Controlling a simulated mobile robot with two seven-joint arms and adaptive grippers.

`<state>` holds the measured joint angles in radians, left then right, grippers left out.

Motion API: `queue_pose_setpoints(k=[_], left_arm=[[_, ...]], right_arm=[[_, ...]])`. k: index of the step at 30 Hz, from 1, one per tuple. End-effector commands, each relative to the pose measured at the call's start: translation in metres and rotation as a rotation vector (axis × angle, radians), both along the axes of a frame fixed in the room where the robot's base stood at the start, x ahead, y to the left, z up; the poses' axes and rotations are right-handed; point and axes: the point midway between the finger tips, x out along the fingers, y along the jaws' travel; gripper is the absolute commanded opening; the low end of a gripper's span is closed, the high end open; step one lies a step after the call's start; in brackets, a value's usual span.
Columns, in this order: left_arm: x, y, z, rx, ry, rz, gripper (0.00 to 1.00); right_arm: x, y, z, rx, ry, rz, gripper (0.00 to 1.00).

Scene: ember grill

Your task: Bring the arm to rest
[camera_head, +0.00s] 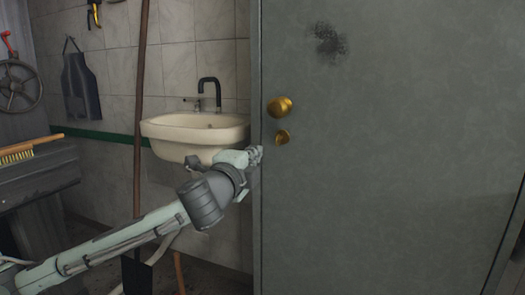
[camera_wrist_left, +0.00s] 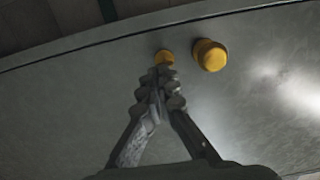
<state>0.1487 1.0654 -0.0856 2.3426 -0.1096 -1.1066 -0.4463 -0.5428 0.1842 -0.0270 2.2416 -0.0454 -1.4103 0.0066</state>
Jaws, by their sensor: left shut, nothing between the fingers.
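My left arm reaches in from the lower left in the head view. Its gripper (camera_head: 254,156) is at the left edge of a grey-green door, just below and left of the brass fittings. In the left wrist view the left gripper (camera_wrist_left: 160,78) is shut and empty, its fingertips over the lower edge of the small brass lock piece (camera_wrist_left: 164,57). I cannot tell whether they touch it. The round brass knob (camera_wrist_left: 210,55) is beside it; it also shows in the head view (camera_head: 279,107). My right gripper is not in view.
The grey-green door (camera_head: 400,150) fills the right of the head view. A cream sink (camera_head: 195,132) with a dark tap is on the tiled wall behind my arm. A dark brown pole (camera_head: 139,110) stands left of it. A brush (camera_head: 30,149) lies on a dark surface at the left.

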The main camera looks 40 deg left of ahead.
Motion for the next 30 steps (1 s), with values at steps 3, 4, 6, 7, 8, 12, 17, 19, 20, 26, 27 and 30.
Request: queue_pose_setpoints(k=[3, 4, 6, 7, 8, 12, 17, 19, 20, 26, 27, 30], left_arm=[[-0.009, -0.002, -0.001, 0.001, 0.001, -0.001, 0.0], [-0.01, -0.003, -0.001, 0.001, 0.001, -0.001, 0.0], [-0.012, -0.003, -0.001, 0.0, 0.001, -0.001, 0.0], [-0.012, -0.003, 0.0, 0.0, 0.001, -0.001, 0.0], [-0.012, -0.003, 0.0, 0.0, 0.001, -0.001, 0.0], [-0.011, -0.002, -0.009, -0.022, 0.013, 0.004, 0.0], [-0.01, 0.005, -0.076, -0.189, 0.109, 0.049, 0.0], [-0.015, 0.007, -0.126, -0.306, 0.177, 0.089, 0.0], [-0.019, 0.007, -0.149, -0.361, 0.209, 0.11, 0.0], [-0.069, -0.009, -0.296, -0.689, 0.411, 0.276, 0.0], [-0.083, -0.015, -0.322, -0.749, 0.449, 0.314, 0.0], [-0.123, -0.035, -0.385, -0.892, 0.543, 0.417, 0.0]], right_arm=[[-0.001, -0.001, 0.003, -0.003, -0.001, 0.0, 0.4], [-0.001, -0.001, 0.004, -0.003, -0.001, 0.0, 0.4], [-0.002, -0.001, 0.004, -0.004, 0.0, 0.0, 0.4], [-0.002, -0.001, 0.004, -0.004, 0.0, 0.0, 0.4], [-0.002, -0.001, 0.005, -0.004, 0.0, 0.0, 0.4], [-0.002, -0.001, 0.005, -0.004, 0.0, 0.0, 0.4], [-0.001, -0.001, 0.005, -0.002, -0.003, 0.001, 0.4], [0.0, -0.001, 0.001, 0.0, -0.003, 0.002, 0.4], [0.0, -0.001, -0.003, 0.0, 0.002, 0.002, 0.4], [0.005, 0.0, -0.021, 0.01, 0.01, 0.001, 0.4], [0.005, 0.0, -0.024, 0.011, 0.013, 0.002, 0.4], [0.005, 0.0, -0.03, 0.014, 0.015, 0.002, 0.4]])
